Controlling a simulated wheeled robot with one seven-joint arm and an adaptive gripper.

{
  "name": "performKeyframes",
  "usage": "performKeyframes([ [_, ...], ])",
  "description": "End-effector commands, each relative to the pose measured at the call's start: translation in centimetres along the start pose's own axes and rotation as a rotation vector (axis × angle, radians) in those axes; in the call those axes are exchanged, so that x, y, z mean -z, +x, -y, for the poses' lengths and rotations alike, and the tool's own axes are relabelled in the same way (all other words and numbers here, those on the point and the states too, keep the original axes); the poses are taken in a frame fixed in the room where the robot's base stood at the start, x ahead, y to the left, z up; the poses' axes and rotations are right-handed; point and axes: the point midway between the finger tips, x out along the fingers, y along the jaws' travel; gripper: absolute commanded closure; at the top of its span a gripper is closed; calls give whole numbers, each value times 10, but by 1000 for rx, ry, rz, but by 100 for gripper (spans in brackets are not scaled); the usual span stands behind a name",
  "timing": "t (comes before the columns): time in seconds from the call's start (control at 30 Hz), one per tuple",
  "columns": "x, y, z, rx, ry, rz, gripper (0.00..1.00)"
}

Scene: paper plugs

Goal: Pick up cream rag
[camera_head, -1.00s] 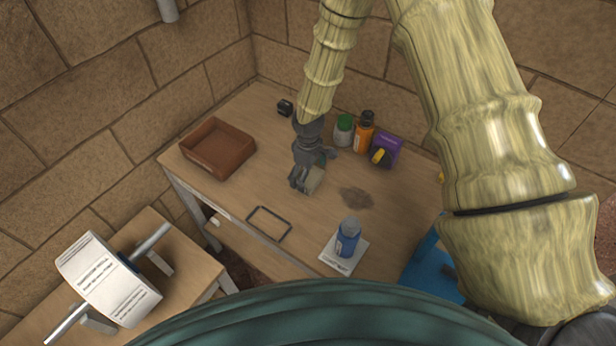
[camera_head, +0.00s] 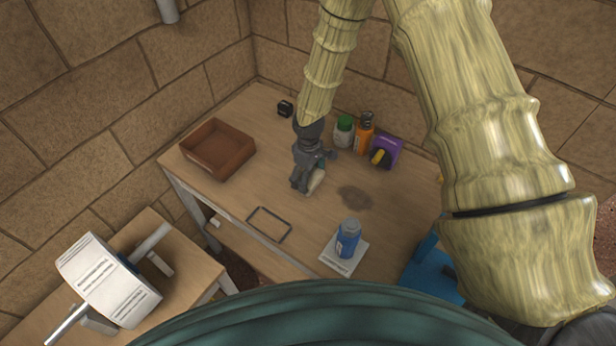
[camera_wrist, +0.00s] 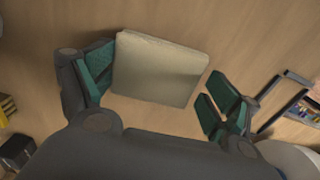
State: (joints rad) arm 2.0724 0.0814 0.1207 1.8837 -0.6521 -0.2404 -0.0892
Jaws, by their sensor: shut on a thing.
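The cream rag (camera_head: 316,182) is a small, thick, pale square pad at the middle of the wooden table. In the wrist view the rag (camera_wrist: 160,68) lies between the green finger pads, its left edge against the left pad and its right edge close to the right pad. My gripper (camera_head: 306,183) points down at the rag and is shut on it. The gripper's fingers partly hide the rag in the head view. I cannot tell whether the rag is clear of the tabletop.
A brown tray (camera_head: 242,150) stands to the left. A green-lidded jar (camera_head: 344,132), an orange bottle (camera_head: 364,135) and a purple box (camera_head: 387,151) stand behind. A dark stain (camera_head: 355,196) lies to the right. A wire frame (camera_head: 268,224) and a blue bottle (camera_head: 348,240) are nearer the front.

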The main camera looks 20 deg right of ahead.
Motion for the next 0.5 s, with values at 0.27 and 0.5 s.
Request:
performKeyframes([
  [0.27, 0, -19, -1, -1, 0, -2, 35],
  [0.5, -10, -31, 22, -1, -4, 2, 35],
])
